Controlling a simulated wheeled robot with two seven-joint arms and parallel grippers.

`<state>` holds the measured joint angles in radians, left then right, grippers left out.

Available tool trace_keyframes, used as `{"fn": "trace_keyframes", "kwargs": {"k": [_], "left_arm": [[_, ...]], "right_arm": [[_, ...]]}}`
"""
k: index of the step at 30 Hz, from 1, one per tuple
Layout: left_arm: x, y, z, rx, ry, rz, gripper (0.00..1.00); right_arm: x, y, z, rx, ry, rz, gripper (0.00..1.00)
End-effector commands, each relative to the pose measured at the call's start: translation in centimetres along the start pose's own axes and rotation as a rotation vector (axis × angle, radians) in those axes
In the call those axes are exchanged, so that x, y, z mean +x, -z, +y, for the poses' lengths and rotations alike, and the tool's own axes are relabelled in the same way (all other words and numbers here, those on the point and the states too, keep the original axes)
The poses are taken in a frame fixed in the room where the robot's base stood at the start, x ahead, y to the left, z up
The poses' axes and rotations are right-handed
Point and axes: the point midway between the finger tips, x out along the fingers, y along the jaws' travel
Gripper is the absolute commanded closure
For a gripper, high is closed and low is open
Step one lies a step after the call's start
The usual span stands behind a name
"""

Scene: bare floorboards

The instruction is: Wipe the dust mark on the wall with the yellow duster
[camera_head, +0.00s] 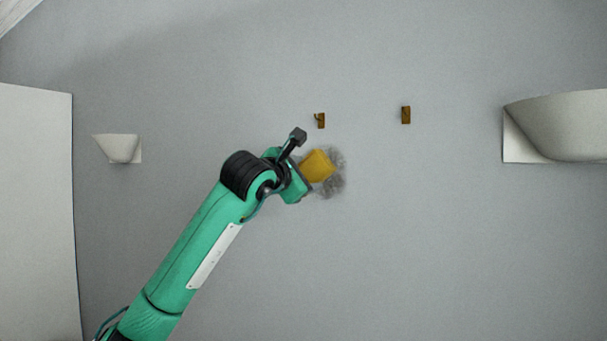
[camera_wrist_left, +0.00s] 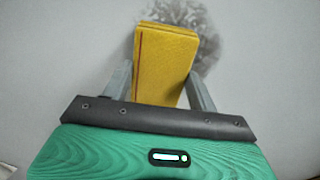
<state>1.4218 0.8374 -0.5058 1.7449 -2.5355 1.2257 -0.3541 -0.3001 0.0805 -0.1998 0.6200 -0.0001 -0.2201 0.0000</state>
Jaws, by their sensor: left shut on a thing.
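The yellow duster (camera_head: 317,166) is held out in front of my left gripper (camera_head: 306,174), over the left part of the dust mark. The grey, smudgy dust mark (camera_head: 336,182) shows on the wall to the right of and below the duster in the head view. In the left wrist view the duster (camera_wrist_left: 163,62) stands between the two fingers of my left gripper (camera_wrist_left: 160,82), which is shut on it. The dust mark (camera_wrist_left: 205,40) shows there behind and right of the duster's far end. I cannot tell whether the duster touches the wall. My right gripper is not in view.
Two small brown hooks (camera_head: 320,120) (camera_head: 406,115) are on the wall above the mark. A small white wall fixture (camera_head: 117,148) is at the left, and a larger one (camera_head: 560,125) at the right. A white panel (camera_head: 35,210) stands at the far left.

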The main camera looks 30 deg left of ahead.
Motion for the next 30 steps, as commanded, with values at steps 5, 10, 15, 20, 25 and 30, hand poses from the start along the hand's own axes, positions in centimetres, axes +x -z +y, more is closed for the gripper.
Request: {"fn": "trace_keyframes", "kwargs": {"k": [5, 10, 15, 20, 25, 30], "left_arm": [[0.1, -0.8, -0.9, 0.001, 0.005, 0.001, 0.59], [0.0, -2.1, -1.9, 0.002, 0.004, 0.000, 0.59], [-0.1, -2.9, -2.5, 0.000, 0.004, 0.001, 0.59], [-0.1, -3.2, -2.8, 0.001, 0.004, 0.000, 0.59], [-0.2, -4.3, -3.7, 0.001, 0.003, 0.000, 0.59], [-0.3, -5.4, -4.6, 0.001, 0.003, 0.000, 0.59]], "right_arm": [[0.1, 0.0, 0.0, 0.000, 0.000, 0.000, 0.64], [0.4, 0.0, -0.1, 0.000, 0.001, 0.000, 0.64], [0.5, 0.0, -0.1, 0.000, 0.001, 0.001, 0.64], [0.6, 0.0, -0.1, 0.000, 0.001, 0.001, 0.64], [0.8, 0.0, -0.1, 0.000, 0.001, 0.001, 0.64], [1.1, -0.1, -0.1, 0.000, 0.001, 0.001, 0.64]]}}
